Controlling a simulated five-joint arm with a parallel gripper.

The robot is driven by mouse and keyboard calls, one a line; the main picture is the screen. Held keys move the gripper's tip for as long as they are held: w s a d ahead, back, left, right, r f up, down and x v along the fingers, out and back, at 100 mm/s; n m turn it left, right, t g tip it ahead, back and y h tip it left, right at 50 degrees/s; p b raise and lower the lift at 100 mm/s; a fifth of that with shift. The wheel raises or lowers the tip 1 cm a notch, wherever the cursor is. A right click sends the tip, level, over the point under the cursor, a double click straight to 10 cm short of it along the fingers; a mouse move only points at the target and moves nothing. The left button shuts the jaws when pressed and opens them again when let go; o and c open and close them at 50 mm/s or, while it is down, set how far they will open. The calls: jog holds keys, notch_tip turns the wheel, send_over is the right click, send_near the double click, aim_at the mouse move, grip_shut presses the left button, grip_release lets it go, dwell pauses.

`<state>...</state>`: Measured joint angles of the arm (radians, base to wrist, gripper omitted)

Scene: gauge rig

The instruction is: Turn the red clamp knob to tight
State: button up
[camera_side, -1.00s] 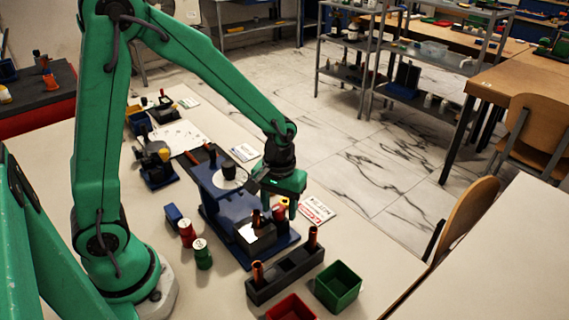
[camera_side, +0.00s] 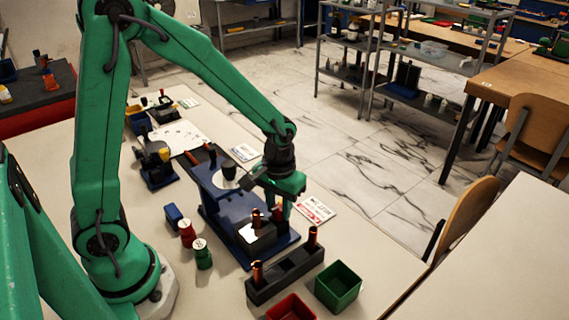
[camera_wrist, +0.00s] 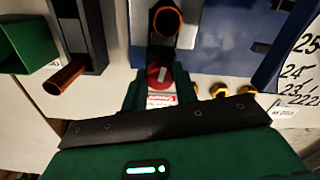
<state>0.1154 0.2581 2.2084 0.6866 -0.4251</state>
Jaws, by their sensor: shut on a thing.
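The red clamp knob (camera_wrist: 160,76) shows in the wrist view with a pale mark on its top. My gripper (camera_wrist: 160,90) has its green fingers on both sides of the knob and is shut on it. In the side view the knob (camera_side: 278,211) is partly hidden by my gripper (camera_side: 285,208). The knob sits at the right side of the blue gauge rig (camera_side: 281,246), beside a copper-coloured cylinder (camera_side: 256,218) that stands on the rig's dark block. The same cylinder shows in the wrist view (camera_wrist: 165,20).
A dark rack (camera_side: 288,272) with copper-coloured pins stands in front of the rig, next to a green bin (camera_side: 338,286) and a red bin (camera_side: 290,309). Red (camera_side: 187,234) and green (camera_side: 203,253) cylinders stand left. A printed card (camera_side: 317,209) lies right of my gripper.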

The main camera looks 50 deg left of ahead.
jog(key=m, duration=0.7)
jog(key=shift+d, duration=0.15)
jog(key=m, duration=0.3)
jog(key=shift+m, duration=2.4)
jog(key=o, duration=1)
jog(key=shift+s+n, duration=0.1)
jog(key=shift+n, duration=0.2)
